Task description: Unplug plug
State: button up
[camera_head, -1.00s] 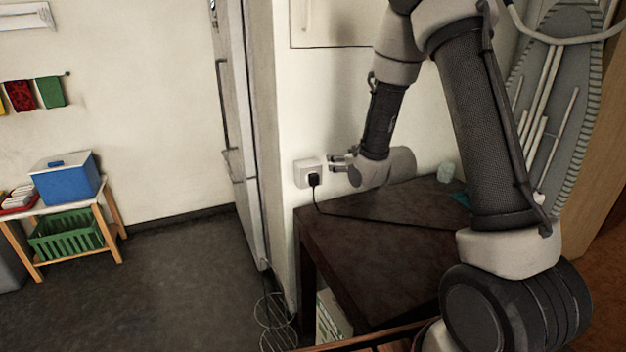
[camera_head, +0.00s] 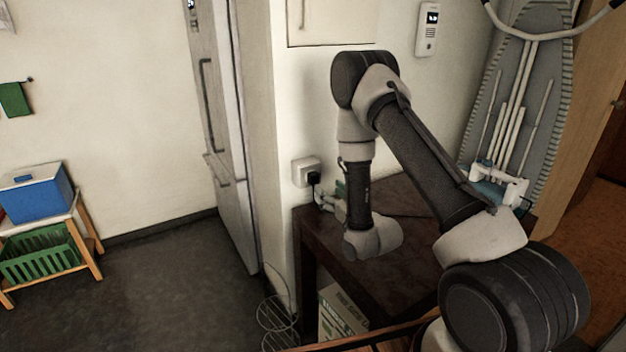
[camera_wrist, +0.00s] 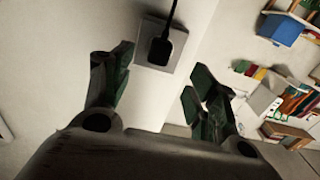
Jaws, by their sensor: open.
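The black plug (camera_head: 313,178) sits in a white wall socket (camera_head: 301,172) above the dark table's left end. In the wrist view the plug (camera_wrist: 160,48) and its cord lie ahead, near the top centre, against the square socket plate (camera_wrist: 148,74). My gripper (camera_head: 328,196) is just right of and below the plug in the head view. In the wrist view my gripper (camera_wrist: 160,82) is open and empty, one finger on each side below the plug. The fingers do not touch the plug there.
The dark table (camera_head: 305,216) stands under the socket. A tall fridge (camera_head: 228,130) is to the left. An ironing board (camera_head: 540,90) leans at the right, with an iron (camera_head: 497,185) in front. A wire rack (camera_head: 277,318) stands on the floor.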

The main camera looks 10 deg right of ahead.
aim_at(316, 180)
jog(key=shift+x, duration=4.5)
grip_shut()
jog(key=shift+s, duration=0.15)
jog(key=shift+v, duration=2.85)
jog(key=shift+d, duration=0.1)
